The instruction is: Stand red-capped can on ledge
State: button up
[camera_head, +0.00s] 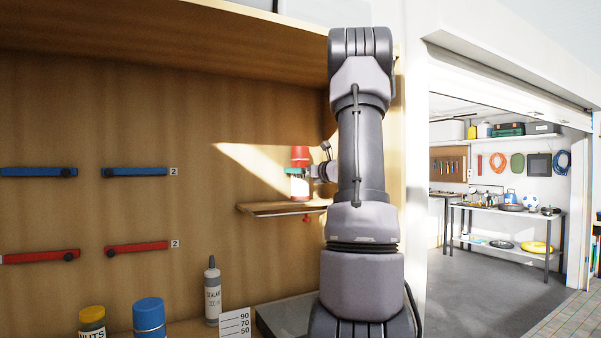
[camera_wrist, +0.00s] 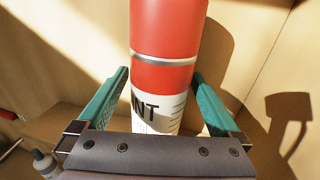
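The red-capped can (camera_head: 300,187) is upright, with a red top and a white label band. It stands over the small wooden ledge (camera_head: 262,208) on the back panel; I cannot tell whether its base touches the ledge. My gripper (camera_head: 313,172) reaches it from the right. In the wrist view, the can (camera_wrist: 165,75) is between the two green fingers of my gripper (camera_wrist: 160,76), whose tips meet its sides with no clear gap. The can's base is hidden there behind the gripper body.
Blue bars (camera_head: 136,172) and red bars (camera_head: 137,246) are mounted on the panel at left. A sealant bottle (camera_head: 212,295), a blue-capped can (camera_head: 149,316) and a nuts jar (camera_head: 92,322) stand below, near a number card (camera_head: 235,323). The ledge's left part is bare.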

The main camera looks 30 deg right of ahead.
jog(key=s, duration=0.7)
jog(key=s+a+f+n+g+y, duration=0.1)
jog(key=s+a+n+g+y, duration=0.15)
jog(key=a+n, duration=0.4)
jog(key=s+a+f+n+g+y, duration=0.1)
jog(key=s+a+n+g, duration=0.2)
jog(key=a, duration=0.7)
jog(key=s+a+n+g+y, duration=0.1)
jog(key=s+a+n+g, duration=0.15)
jog(key=a+n, duration=0.45)
jog(key=s+a+f+n+g+h, duration=0.1)
jog(key=s+a+f+n+h, duration=0.1)
jog(key=s+n, duration=0.5)
jog(key=s+a+f+n+g+h, duration=0.1)
jog(key=s+a+f+n+h, duration=0.2)
jog(key=s+n, duration=0.4)
jog(key=s+a+f, duration=0.1)
jog(key=s+a, duration=0.1)
jog(key=s, duration=0.2)
jog(key=shift+s+g, duration=0.2)
jog(key=shift+g, duration=0.1)
